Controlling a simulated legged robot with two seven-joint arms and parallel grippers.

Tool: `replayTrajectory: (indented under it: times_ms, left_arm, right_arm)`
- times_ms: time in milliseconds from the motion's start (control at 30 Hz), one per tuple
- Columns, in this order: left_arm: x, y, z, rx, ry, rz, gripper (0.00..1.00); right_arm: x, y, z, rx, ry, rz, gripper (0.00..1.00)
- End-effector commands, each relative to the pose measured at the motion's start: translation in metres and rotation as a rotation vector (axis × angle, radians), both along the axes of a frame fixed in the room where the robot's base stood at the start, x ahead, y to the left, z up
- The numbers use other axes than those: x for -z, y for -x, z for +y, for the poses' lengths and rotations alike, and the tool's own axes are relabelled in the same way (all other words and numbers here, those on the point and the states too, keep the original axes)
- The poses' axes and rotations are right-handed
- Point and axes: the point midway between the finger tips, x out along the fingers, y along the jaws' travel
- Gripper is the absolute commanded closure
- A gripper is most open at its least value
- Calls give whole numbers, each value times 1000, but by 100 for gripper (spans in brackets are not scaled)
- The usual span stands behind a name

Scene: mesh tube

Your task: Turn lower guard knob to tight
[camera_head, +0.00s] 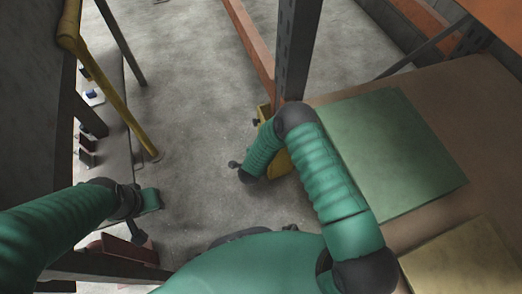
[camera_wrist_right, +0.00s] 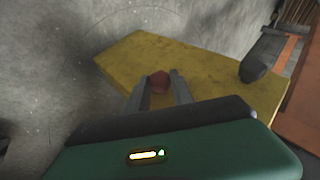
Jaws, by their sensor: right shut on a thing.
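The yellow guard plate (camera_wrist_right: 215,72) fills the middle of the right wrist view and shows partly behind my right arm in the head view (camera_head: 283,162). No marking shows whether the knob is tight or loose. In the head view my right fingers cannot be made out. My left gripper (camera_head: 146,203) is low at the left, away from the guard; its fingers are unclear.
A dark rounded part (camera_wrist_right: 254,66) sits at the guard's right edge, near an orange beam (camera_wrist_right: 295,90). A grey upright post (camera_head: 298,50) rises behind my right arm. A brown table with a green sheet (camera_head: 390,150) is at the right. Concrete floor (camera_head: 195,120) is open between my arms.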

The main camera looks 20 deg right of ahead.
Motion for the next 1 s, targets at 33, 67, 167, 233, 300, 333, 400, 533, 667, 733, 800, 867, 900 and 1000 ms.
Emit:
replayTrajectory:
  times_ms: [33,67,167,233,300,333,400,533,667,733,800,867,900,1000]
  left_arm:
    - [2,0,0,0,0,0,64]
    - [3,0,0,0,0,0,64]
    - [6,0,0,0,0,0,64]
    - [9,0,0,0,0,0,64]
    - [12,0,0,0,0,0,64]
    - [13,0,0,0,0,0,64]
    - [16,0,0,0,0,0,64]
    - [21,0,0,0,0,0,64]
    - [25,0,0,0,0,0,64]
    - [27,0,0,0,0,0,64]
    - [28,0,0,0,0,0,64]
    - [29,0,0,0,0,0,64]
    - [29,0,0,0,0,0,64]
    - [30,0,0,0,0,0,64]
  right_arm:
    - [5,4,0,-3,0,-36,100]
    - [6,5,1,-3,-1,-63,100]
    - [8,6,0,0,-6,-158,100]
    - [9,7,0,1,-8,-224,100]
    - [10,7,0,2,-12,-286,100]
    - [11,8,0,1,-12,-312,100]
    - [12,8,0,2,-15,-369,100]
    - [13,8,-1,4,-19,-461,100]
    - [14,9,-1,5,-21,-531,100]
    - [14,9,-1,5,-21,-561,100]
    - [14,9,-1,7,-22,-584,100]
    - [14,9,-1,6,-22,-600,100]
    - [14,9,-1,6,-23,-607,100]
    - [14,9,-1,6,-23,-620,100]
